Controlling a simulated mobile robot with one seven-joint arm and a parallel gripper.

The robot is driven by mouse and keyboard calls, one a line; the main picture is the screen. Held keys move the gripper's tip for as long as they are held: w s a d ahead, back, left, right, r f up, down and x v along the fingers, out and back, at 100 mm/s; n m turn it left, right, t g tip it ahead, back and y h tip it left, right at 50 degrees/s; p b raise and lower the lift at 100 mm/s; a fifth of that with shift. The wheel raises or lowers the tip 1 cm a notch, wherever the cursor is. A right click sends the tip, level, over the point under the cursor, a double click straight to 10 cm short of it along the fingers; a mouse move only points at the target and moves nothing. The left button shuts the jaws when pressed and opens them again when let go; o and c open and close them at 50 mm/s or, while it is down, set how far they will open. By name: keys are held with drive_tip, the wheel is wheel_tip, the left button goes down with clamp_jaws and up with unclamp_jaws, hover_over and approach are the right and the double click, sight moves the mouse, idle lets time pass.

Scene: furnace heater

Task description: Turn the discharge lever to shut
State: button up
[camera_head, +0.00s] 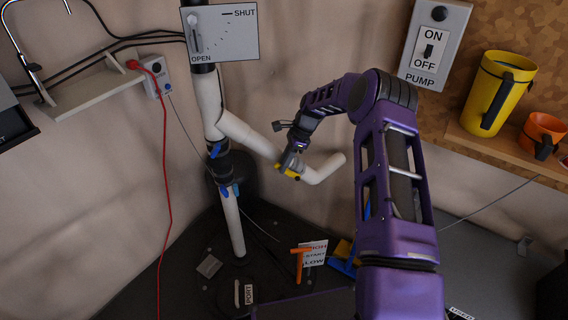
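A pale grey panel (232,33) at the top left reads SHUT at its upper right and OPEN at its lower left. A light lever (194,32) stands near vertical on the panel's left side, with one end close to the OPEN label. No discharge label is readable there. My gripper (288,172) hangs at the end of my purple arm, below and to the right of this panel. It is in front of, or beside, the white branch pipe; I cannot tell whether they touch. Yellow shows at its tip, and its finger gap is too small to make out.
A white pipe (208,100) with blue-handled valves (216,151) runs below the panel. An orange lever (300,262) stands low beside a HIGH/START/LOW label. A PUMP switch box (435,45) and a yellow mug (497,92) are at right. A red cable (165,180) hangs left.

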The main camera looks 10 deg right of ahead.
clamp_jaws()
idle(1.2)
